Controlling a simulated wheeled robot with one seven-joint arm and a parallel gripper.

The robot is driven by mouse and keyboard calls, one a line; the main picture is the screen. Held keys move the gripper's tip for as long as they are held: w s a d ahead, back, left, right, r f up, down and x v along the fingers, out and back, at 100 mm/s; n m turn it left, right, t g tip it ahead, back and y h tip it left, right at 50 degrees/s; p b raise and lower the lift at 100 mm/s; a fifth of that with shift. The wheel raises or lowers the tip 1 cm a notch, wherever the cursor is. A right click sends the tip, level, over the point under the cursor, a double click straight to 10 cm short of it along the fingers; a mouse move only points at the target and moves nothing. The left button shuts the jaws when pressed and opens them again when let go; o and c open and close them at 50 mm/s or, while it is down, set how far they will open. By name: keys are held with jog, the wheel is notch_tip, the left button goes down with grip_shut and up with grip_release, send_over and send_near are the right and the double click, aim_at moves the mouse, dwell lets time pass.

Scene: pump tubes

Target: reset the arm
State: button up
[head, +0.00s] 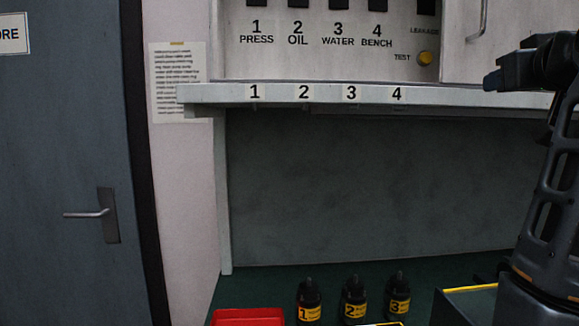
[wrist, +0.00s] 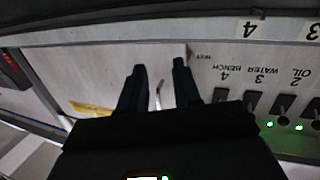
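My gripper (wrist: 158,66) shows in the wrist view with its two dark fingers spread apart and nothing between the tips. The wrist picture is upside down to the panel lettering. A metal handle (wrist: 158,96) shows between the fingers; I cannot tell how far beyond them it is. In the head view my arm rises along the right edge, bent at the top, and its dark end is in front of the panel's right side. The fingers are not clear in that view.
A shelf (head: 450,97) numbered 1 to 4 runs below the switch panel (head: 300,62). Green lights (wrist: 284,121) glow by switches in the wrist view. Bottles 1 (head: 309,300), 2 (head: 354,298) and 3 (head: 398,296) stand below, beside a red tray (head: 248,316). A door (head: 62,170) is left.

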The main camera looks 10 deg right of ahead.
jog(key=s+a+f+n, duration=0.1)
jog(key=a+f, duration=0.1)
jog(key=f, duration=0.9)
jog(key=a+f, duration=0.2)
jog(key=f, duration=1)
jog(key=s+a+f+n+y, duration=0.1)
jog(key=s+a+f, duration=0.2)
jog(key=s+f, duration=0.35)
jog(key=s+a+f+n+y, duration=0.1)
jog(key=s+a+f, duration=0.25)
jog(key=f, duration=0.65)
jog(key=s+a+f+g+y, duration=0.15)
jog(key=s+f, duration=0.25)
jog(key=s, duration=0.5)
jog(key=s+a+f+t+y, duration=0.1)
jog(key=s+a+f, duration=0.2)
jog(key=s+f, duration=0.35)
jog(key=s+a+r, duration=0.2)
jog(key=s, duration=0.8)
jog(key=s+a+r+g, duration=0.1)
jog(key=s+a, duration=0.1)
jog(key=s, duration=0.8)
jog(key=shift+a+r+y, duration=0.2)
jog(key=shift+r+y, duration=0.2)
jog(key=shift+y, duration=0.05)
jog(key=shift+s, duration=0.1)
